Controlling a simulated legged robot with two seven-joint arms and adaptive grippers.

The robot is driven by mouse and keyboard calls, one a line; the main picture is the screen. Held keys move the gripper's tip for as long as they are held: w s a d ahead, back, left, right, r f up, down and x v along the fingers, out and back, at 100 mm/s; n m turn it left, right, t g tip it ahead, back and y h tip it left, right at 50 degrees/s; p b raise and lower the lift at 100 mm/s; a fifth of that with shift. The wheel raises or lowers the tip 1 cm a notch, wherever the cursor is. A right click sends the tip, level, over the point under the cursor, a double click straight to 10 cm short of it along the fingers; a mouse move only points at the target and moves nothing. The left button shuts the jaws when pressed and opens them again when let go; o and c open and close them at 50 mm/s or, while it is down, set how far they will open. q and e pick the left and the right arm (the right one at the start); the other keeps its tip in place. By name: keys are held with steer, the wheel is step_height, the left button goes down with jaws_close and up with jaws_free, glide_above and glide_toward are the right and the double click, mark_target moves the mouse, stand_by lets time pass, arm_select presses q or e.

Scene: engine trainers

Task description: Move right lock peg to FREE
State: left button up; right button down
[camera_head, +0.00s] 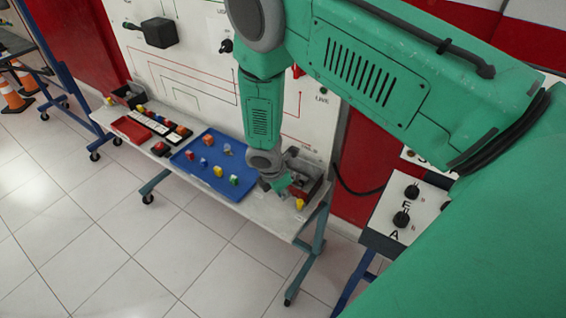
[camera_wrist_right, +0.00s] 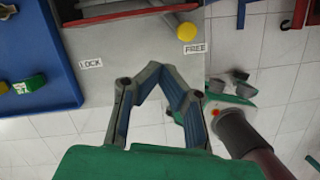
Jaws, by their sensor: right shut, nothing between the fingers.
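The right lock peg shows a round yellow knob (camera_wrist_right: 186,32) beside the FREE label (camera_wrist_right: 196,48) in the right wrist view. The LOCK label (camera_wrist_right: 90,63) is to its left on the same grey panel. The yellow knob also shows in the head view (camera_head: 300,203) near the right end of the table. My right gripper (camera_wrist_right: 160,72) is shut and empty, its tips below the knob and between the two labels in the picture, apart from the knob. In the head view my right gripper (camera_head: 281,184) hangs near the knob. My left gripper is out of view.
A blue tray (camera_head: 186,163) with several small coloured pieces lies left of my gripper. A red tray (camera_head: 131,131) sits farther left. A white panel (camera_head: 190,70) stands behind the table. A second station (camera_head: 400,232) with black knobs is to the right.

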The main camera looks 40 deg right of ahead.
steer(key=p+v, duration=0.2)
steer(key=v, duration=0.2)
steer(key=shift+d, duration=0.1)
steer(key=shift+f, duration=0.1)
